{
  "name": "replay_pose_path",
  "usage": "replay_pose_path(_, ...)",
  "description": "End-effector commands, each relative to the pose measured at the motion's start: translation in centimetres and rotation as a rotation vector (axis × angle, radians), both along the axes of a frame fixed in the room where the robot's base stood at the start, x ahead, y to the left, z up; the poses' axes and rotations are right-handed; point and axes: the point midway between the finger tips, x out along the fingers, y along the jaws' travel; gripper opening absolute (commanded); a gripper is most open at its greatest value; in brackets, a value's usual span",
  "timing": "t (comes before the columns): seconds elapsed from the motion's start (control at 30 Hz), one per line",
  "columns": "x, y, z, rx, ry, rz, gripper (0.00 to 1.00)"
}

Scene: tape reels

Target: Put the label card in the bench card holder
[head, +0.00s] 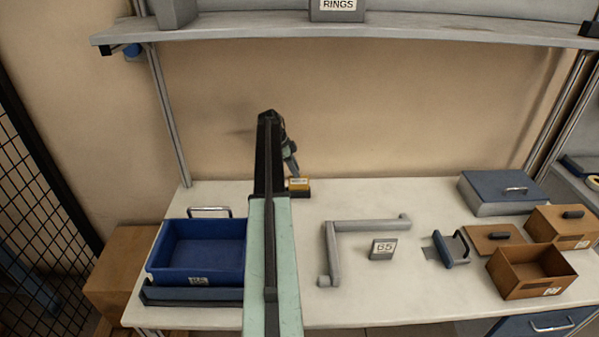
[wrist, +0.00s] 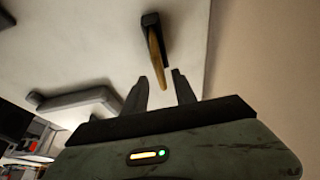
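A yellow-orange label card (head: 298,183) stands upright in a small black card holder (head: 301,194) at the back of the bench. In the wrist view the card (wrist: 157,58) shows edge-on, coming out of the black holder (wrist: 150,19). My gripper (head: 293,174) is just above and beside the card. In the wrist view my gripper (wrist: 160,77) has its two fingers apart, with the card's near end between the tips in the picture. I see no finger touching the card. The card's lower edge is hidden in the holder.
A blue bin (head: 200,252) stands at the bench's left. A grey angled bar (head: 365,225) and a grey B5 sign (head: 383,249) are right of my arm. Brown boxes (head: 531,271) and a blue-lidded case (head: 502,192) fill the right side. A shelf (head: 240,38) hangs above.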

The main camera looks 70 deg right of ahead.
Motion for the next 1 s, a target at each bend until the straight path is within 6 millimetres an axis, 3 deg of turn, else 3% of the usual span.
replay_pose_path(0.03,0.5,0.2,2.5,0.000,0.000,0.001,0.33)
replay_pose_path(0.17,1.5,0.6,4.4,0.000,0.000,0.001,0.33)
replay_pose_path(0.77,1.9,0.7,4.7,0.000,0.000,0.001,0.33)
replay_pose_path(0.87,1.9,0.7,6.1,0.000,0.000,0.001,0.33)
replay_pose_path(1.0,1.9,0.7,9.3,0.000,0.000,0.001,0.33)
